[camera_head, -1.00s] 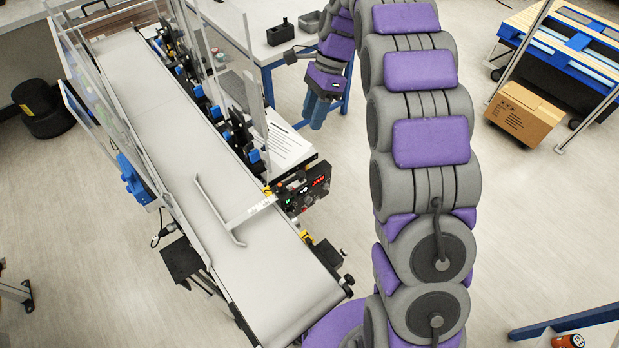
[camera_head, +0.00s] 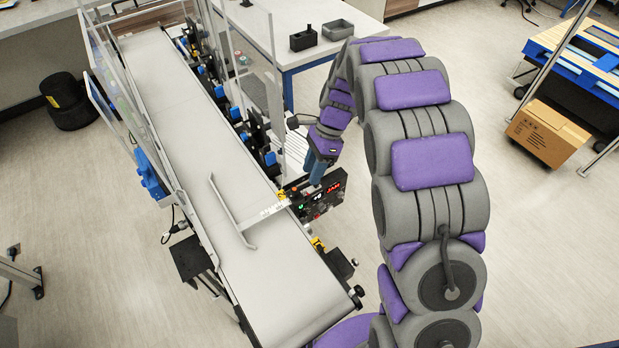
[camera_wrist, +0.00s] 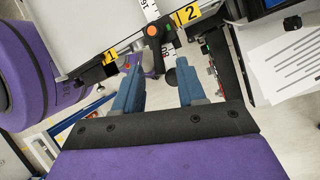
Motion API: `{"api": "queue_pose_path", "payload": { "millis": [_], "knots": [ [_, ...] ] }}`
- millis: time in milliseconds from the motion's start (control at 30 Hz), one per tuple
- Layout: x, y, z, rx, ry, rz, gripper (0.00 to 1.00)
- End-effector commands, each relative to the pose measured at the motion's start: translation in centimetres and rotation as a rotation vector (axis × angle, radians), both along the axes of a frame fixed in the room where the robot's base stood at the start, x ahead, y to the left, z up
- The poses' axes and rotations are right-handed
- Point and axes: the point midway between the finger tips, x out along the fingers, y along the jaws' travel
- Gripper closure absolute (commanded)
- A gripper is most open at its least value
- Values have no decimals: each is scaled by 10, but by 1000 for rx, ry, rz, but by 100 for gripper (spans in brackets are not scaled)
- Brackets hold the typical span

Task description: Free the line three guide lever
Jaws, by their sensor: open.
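A pale guide bar (camera_head: 228,212) lies across the white belt, joined to a labelled arm (camera_head: 268,211) at the belt's right edge. In the wrist view an orange knob (camera_wrist: 153,31) sits on a dark mount between yellow tags 1 (camera_wrist: 110,57) and 2 (camera_wrist: 187,14). A dark round knob (camera_wrist: 171,77) shows between my fingers, apart from both. I cannot tell which part is the line three lever. My gripper (camera_wrist: 158,85) is open and empty. In the head view its blue fingers (camera_head: 318,170) are over the control box, partly hiding it.
The control box (camera_head: 325,190) shows red JAM text. Clear upright panels (camera_head: 262,60) stand along the belt (camera_head: 180,110). A table (camera_head: 300,50) with a black holder and grey tray stands behind. A cardboard box (camera_head: 548,133) sits on the floor at right.

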Motion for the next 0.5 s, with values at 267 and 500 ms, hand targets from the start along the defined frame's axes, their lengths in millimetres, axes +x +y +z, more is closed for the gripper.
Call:
{"api": "queue_pose_path", "payload": {
  "millis": [267,500],
  "knots": [
    [-9,9,-27,1,1,0,60],
    [-10,10,-30,0,1,0,60]
  ]
}}
